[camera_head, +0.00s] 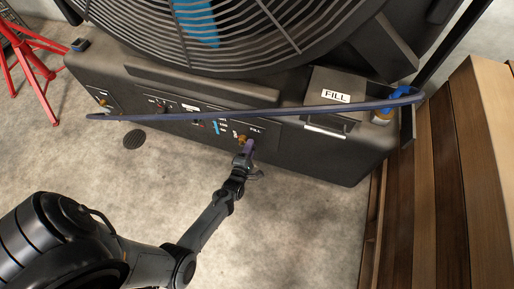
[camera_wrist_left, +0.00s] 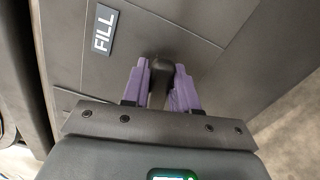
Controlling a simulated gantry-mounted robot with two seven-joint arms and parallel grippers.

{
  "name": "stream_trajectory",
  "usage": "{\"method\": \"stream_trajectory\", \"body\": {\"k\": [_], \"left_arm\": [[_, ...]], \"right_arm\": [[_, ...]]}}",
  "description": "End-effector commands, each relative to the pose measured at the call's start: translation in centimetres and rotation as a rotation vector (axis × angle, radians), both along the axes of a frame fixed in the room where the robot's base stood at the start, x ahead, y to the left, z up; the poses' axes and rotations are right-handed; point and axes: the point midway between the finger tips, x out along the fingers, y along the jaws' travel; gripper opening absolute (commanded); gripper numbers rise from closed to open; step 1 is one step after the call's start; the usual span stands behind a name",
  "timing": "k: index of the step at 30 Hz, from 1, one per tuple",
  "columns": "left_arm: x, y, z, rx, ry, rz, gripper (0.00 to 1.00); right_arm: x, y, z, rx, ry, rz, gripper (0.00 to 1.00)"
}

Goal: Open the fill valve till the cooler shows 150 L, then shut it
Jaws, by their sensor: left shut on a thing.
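The cooler (camera_head: 300,150) is a large black unit with a round fan grille. Its front panel has a small FILL label (camera_head: 256,131), which shows large in the left wrist view (camera_wrist_left: 103,29). The fill valve's dark lever (camera_wrist_left: 161,76) stands between the purple fingers of my left gripper (camera_wrist_left: 161,92), which is shut on it. In the head view my left gripper (camera_head: 246,151) is at the valve, just below the FILL label. A level gauge (camera_head: 216,127) with blue in it sits left of the valve; its reading is too small to tell. My right gripper is not in view.
A long dark blue hose-like strip (camera_head: 250,113) crosses the cooler's front. A FILL-marked box (camera_head: 335,90) and a blue fitting (camera_head: 400,93) are at right. Wooden planks (camera_head: 430,170) stand right, a red stand (camera_head: 35,65) far left.

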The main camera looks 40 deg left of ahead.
Motion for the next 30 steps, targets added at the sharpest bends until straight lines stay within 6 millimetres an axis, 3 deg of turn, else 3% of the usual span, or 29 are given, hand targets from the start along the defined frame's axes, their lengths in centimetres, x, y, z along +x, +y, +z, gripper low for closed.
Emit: {"method": "stream_trajectory", "body": {"k": [12, 30], "left_arm": [[-0.2, 0.3, 1.1, -0.241, -0.105, -0.001, 0.0], [-0.3, 0.5, 1.2, -0.305, -0.134, 0.0, 0.0]], "right_arm": [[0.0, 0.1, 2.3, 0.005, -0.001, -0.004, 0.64], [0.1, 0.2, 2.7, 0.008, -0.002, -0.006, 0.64]]}}
